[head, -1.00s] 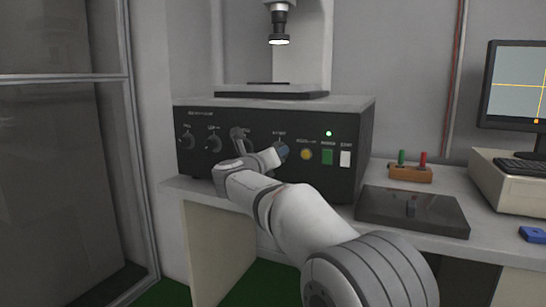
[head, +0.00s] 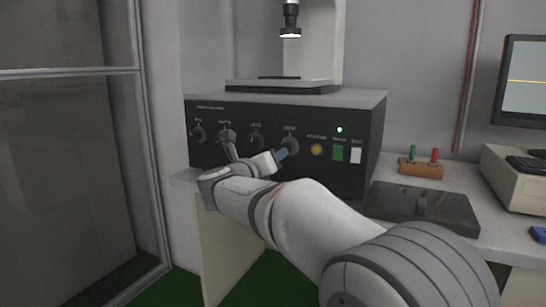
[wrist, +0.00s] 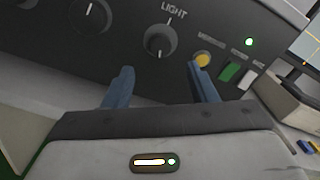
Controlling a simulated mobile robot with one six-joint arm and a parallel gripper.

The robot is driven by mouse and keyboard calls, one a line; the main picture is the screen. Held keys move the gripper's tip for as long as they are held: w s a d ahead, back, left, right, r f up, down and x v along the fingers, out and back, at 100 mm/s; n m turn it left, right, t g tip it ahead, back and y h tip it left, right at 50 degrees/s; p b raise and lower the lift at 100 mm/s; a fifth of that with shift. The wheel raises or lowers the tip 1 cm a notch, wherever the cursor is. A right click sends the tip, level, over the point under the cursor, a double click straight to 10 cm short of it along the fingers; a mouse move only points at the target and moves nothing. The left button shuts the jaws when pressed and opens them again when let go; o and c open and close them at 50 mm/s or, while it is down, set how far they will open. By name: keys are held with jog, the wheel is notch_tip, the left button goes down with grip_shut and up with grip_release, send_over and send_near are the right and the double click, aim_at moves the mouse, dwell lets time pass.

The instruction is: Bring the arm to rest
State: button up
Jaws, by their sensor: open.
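My gripper (head: 282,154) is in front of the black control box (head: 350,115), just below and left of the LIGHT knob (head: 290,146). In the wrist view its two blue fingers (wrist: 161,75) are apart with nothing between them. The LIGHT knob (wrist: 160,41) shows beyond them, apart from the fingers, and the right fingertip overlaps the picture close to the yellow button (wrist: 202,59). My arm is bent and stretched out low toward the box.
The box stands on a bench with a microscope-like column (head: 291,20) on top. A dark plate (head: 424,207), a wooden block with green and red pegs (head: 421,169) and a monitor (head: 524,85) are to the right. A framed glass panel (head: 65,150) is at left.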

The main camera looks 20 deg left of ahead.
jog(key=w+d+r+n+y+p, duration=0.35)
jog(key=d+r+n+p, duration=0.45)
jog(key=r, duration=0.3)
jog(key=s+d+r+n+g+y+p, duration=0.45)
jog(key=d+n+p, duration=0.45)
jog(key=n+p, duration=0.25)
jog(key=s+d+f+n+g+h+p, duration=0.1)
jog(key=s+d+n+g+h+p, duration=0.2)
jog(key=s+d+p, duration=0.6)
jog(key=s+d+f+n+g+h+p, duration=0.2)
jog(key=s+d+n+g+p, duration=0.6)
jog(key=s+d, duration=0.9)
jog(key=shift+s+n+h+p, duration=0.45)
jog(key=shift+s+h+p, duration=0.25)
jog(key=shift+s, duration=0.55)
